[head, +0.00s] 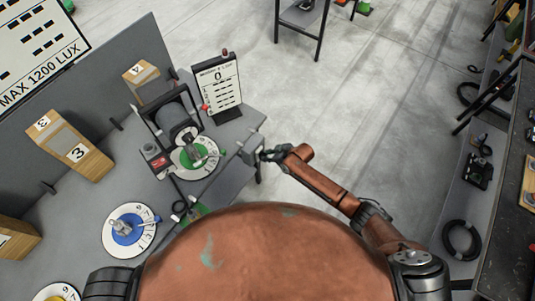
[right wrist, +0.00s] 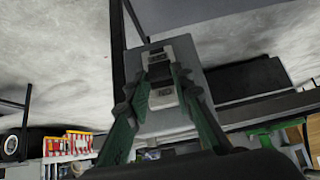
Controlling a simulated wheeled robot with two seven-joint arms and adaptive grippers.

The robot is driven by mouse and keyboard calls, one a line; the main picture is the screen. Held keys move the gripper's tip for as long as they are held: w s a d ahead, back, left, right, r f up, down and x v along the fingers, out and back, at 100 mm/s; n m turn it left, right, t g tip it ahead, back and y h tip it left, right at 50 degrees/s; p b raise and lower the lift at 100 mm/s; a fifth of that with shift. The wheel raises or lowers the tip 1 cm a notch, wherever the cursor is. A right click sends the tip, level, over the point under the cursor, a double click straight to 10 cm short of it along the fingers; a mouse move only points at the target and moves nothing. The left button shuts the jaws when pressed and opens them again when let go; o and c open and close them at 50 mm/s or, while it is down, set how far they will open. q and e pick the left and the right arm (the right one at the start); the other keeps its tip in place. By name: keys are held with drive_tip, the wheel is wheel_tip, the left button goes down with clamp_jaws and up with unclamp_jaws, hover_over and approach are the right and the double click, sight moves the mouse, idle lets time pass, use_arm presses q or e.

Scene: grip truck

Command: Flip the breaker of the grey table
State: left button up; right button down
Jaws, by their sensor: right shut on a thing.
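The grey table (head: 75,215) fills the left of the head view. The breaker (head: 249,150), a small grey box, is at its right edge. My right gripper (head: 267,155) reaches it from the right. In the right wrist view, the breaker's grey box (right wrist: 192,52) is straight ahead, with a pale labelled switch part (right wrist: 163,97) between the green fingers of my right gripper (right wrist: 160,85). The fingers are shut on the breaker's switch, one on each side. The switch's exact position is hard to read. My left gripper is not in view.
On the table are a reel machine with a green dial (head: 207,152), a black-framed sign (head: 219,84), cardboard boxes (head: 70,145) and a blue dial disc (head: 130,230). Open concrete floor (head: 370,100) lies right of the table. A dark bench (head: 510,200) stands at the far right.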

drive_tip(key=shift+w+a+r+g+h+p, duration=0.15)
drive_tip(key=shift+r+g+h+p, duration=0.15)
drive_tip(key=shift+g+h+p, duration=0.3)
drive_tip(key=c, duration=1.7)
unclamp_jaws()
drive_tip(key=v, duration=1.2)
drive_tip(key=shift+a, duration=0.1)
